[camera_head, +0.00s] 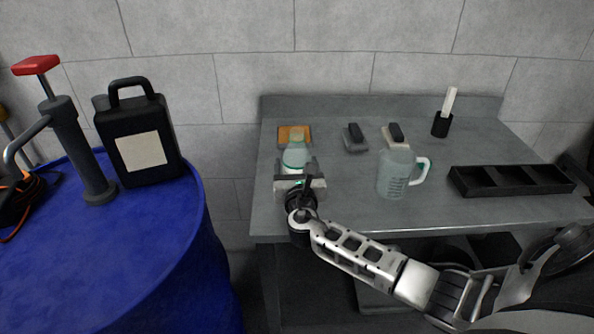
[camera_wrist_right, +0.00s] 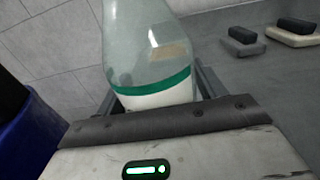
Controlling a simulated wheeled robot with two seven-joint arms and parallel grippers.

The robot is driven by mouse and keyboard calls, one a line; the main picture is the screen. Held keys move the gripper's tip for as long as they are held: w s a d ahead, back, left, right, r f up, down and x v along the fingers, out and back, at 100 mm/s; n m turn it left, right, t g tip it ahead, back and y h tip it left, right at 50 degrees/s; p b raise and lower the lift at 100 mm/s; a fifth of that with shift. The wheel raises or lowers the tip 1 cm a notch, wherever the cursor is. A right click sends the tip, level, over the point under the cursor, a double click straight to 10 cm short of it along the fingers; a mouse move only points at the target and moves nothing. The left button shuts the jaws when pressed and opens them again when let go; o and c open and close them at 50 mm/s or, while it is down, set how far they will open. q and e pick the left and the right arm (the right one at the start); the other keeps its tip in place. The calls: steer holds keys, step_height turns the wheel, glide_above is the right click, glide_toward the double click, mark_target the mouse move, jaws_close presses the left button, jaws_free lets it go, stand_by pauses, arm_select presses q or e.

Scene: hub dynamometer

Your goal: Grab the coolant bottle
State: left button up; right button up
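The coolant bottle (camera_head: 295,154) is pale and translucent with a green band, upright on the grey bench near its left end. It fills the upper middle of the right wrist view (camera_wrist_right: 150,55). My right gripper (camera_head: 297,171) is in front of the bottle, level, with one finger on each side of it. In the right wrist view the fingers (camera_wrist_right: 160,92) flank the bottle's lower part and look spread, with a slight gap at the right side. The palm hides the bottle's base. My left gripper is not in view.
A clear measuring jug (camera_head: 394,174) stands right of the bottle. An orange-brown pad (camera_head: 285,134) and dark blocks (camera_head: 355,138) lie behind. A black tray (camera_head: 512,181) and brush cup (camera_head: 441,126) are at right. A blue drum (camera_head: 130,245) with a black jug (camera_head: 138,135) stands left.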

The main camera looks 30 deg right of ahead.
steer(key=c, duration=0.7)
steer(key=shift+r, duration=0.15)
